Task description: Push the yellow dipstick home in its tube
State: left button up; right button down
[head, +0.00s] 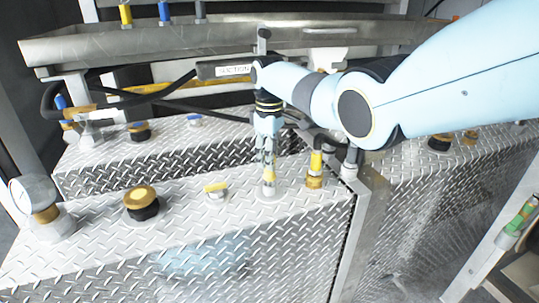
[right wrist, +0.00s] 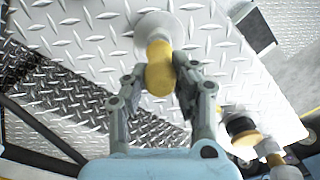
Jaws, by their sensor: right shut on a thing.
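The yellow dipstick (head: 269,173) stands upright at its tube (head: 268,192) on the near tread-plate deck. My right gripper (head: 268,158) comes down over it from above and is shut on its yellow top. In the right wrist view the dipstick's yellow handle (right wrist: 158,70) lies between the fingers of the right gripper (right wrist: 158,76). The pale round tube base (right wrist: 160,25) shows just beyond the handle. I cannot tell how much of the dipstick is in the tube. My left gripper is not in view.
A yellow-and-black fitting (head: 315,170) stands close to the right of the dipstick. To the left are a small yellow-topped fitting (head: 216,190), a gold-and-black cap (head: 141,202) and a gauge (head: 36,197). A metal tray (head: 180,42) runs along the back.

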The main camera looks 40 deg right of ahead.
jog(key=shift+f+b, duration=0.6)
jog(key=shift+f, duration=0.45)
jog(key=c, duration=1)
grip_release()
jog(key=shift+r, duration=0.15)
